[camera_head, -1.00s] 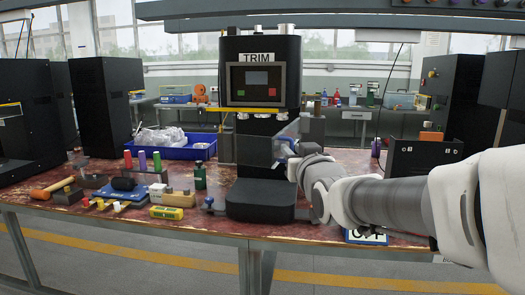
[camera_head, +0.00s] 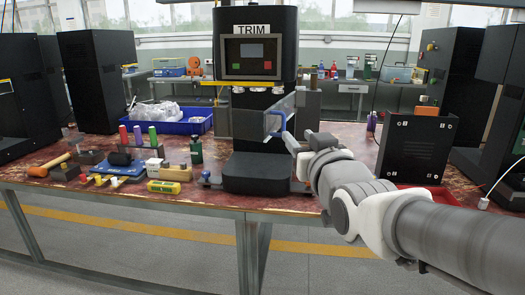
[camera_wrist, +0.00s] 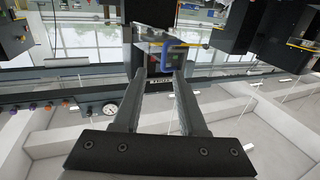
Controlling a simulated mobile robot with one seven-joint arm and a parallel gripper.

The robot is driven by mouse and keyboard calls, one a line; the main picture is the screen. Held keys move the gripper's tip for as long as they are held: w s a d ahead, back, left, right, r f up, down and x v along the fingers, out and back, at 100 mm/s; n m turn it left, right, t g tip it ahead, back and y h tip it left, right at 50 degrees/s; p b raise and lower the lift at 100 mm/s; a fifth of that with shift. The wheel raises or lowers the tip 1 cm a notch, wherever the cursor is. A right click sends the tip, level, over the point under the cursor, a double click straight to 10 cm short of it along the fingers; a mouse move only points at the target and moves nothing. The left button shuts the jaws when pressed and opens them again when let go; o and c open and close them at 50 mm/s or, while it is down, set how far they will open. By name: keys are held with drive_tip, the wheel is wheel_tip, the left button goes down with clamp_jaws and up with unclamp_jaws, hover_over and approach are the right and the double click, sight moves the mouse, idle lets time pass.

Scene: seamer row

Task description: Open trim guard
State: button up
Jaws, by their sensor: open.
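The trim guard (camera_head: 284,108) is a clear panel at the right side of the black machine (camera_head: 284,30) labelled TRIM. It stands at an angle, with the front of the working opening uncovered on its left. I cannot tell its exact swing angle. Its blue handle (camera_head: 276,124) shows in the head view and in the wrist view (camera_wrist: 174,48). My gripper (camera_head: 290,142) is just below and right of the handle, apart from it. In the wrist view my gripper (camera_wrist: 161,76) is open and empty, with the handle just beyond its fingertips.
A blue tray (camera_head: 180,127) and a green bottle (camera_head: 196,151) stand left of the machine. Small parts, a hammer (camera_head: 48,165) and a yellow block (camera_head: 163,187) lie along the front left. A black panel box (camera_head: 417,148) stands on the right.

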drive_tip(key=s+d, duration=0.1)
drive_tip(key=s, duration=0.7)
drive_tip(key=shift+s+d+b, duration=0.2)
drive_tip(key=shift+s+b, duration=0.1)
drive_tip(key=shift+s, duration=0.05)
drive_tip(key=s+d+f+m+g+h, duration=0.1)
drive_tip(key=s+d+f+g, duration=0.1)
drive_tip(key=s+f+g, duration=0.5)
drive_tip(key=s+d+f+m+g+h, duration=0.15)
drive_tip(key=s+f+g, duration=0.25)
drive_tip(key=f, duration=0.6)
wheel_tip(320, 180, up, 24)
drive_tip(key=s+g+p, duration=0.1)
drive_tip(key=p, duration=2.3)
drive_tip(key=shift+s+f+n, duration=0.15)
drive_tip(key=shift+f+n, duration=0.05)
drive_tip(key=shift+n, duration=0.15)
